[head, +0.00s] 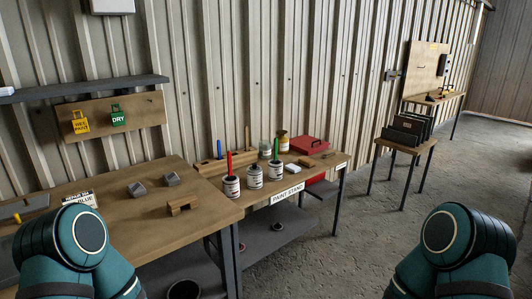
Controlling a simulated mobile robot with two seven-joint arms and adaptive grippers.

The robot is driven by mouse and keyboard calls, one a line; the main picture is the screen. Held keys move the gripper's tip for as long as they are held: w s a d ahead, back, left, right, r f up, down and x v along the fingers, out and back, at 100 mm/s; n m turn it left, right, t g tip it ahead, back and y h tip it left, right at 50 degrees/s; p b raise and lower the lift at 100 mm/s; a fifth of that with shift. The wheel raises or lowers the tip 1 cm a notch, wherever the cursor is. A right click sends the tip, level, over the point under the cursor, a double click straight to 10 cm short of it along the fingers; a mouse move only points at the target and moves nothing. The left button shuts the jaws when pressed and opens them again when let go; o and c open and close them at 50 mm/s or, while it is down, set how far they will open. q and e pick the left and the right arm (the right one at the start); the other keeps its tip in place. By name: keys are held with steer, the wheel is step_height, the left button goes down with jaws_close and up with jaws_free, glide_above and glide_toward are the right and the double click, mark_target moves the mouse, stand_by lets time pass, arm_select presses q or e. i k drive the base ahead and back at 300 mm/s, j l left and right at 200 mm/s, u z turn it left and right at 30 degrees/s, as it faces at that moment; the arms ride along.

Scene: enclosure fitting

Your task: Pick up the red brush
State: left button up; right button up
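The red brush (229,163) stands nearly upright in the left paint can (231,188) on the paint stand. Its handle sticks up above the rim, and its lower end is hidden inside the can. The can is white with a dark label band. Both my arms show only as teal links at the bottom left and bottom right. Neither gripper is in view, and nothing of mine touches the brush.
A middle can (254,177) and a can with a green brush (276,149) stand close to the right. A blue brush (219,149) stands behind. The paint stand (322,172) also bears a red box (306,145). A wooden workbench (140,228) adjoins it at left.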

mark_target(231, 177)
steer(key=i+l, duration=0.2)
steer(key=i, duration=0.35)
steer(key=i+l, duration=0.25)
steer(key=i, duration=0.25)
steer(key=i+l, duration=0.2)
steer(key=i, duration=0.35)
